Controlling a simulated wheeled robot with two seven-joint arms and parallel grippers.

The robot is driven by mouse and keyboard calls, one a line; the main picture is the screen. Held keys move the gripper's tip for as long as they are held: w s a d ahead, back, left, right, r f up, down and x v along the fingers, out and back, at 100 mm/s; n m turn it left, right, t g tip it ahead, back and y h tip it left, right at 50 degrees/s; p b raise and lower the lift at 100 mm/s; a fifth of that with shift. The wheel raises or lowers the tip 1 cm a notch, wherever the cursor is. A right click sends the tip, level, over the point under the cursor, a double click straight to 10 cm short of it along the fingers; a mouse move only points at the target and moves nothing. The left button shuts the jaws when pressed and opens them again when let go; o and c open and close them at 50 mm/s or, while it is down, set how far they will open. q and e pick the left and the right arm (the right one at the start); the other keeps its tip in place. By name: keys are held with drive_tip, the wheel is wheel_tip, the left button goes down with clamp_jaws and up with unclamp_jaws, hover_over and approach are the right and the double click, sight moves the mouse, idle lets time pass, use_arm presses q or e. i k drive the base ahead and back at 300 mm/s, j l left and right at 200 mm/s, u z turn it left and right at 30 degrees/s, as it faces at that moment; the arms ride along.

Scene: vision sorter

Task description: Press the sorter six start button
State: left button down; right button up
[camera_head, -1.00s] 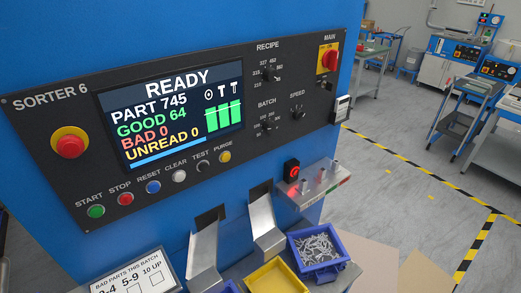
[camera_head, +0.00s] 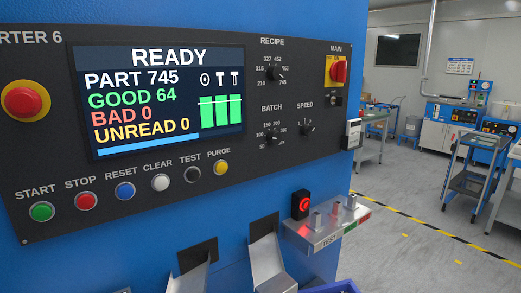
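The sorter 6 control panel (camera_head: 230,218) fills the left of the view, black on a blue cabinet. The green start button (camera_head: 41,211) is at its lower left, under the label START. The red stop button (camera_head: 85,201) is just right of it, then the blue reset (camera_head: 124,191), white clear (camera_head: 160,183), dark test (camera_head: 191,174) and yellow purge (camera_head: 220,167) buttons. The screen (camera_head: 172,100) reads READY, part 745, good 64, bad 0, unread 0. Neither of my grippers is in view, and nothing covers the start button.
A red emergency knob (camera_head: 25,101) on a yellow base sits above the start button. Metal chutes (camera_head: 268,262) and a small steel shelf (camera_head: 327,230) stick out below the panel. Carts (camera_head: 470,187) and open grey floor (camera_head: 400,255) lie to the right.

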sight(41, 213)
drive_tip(key=u, duration=1.35)
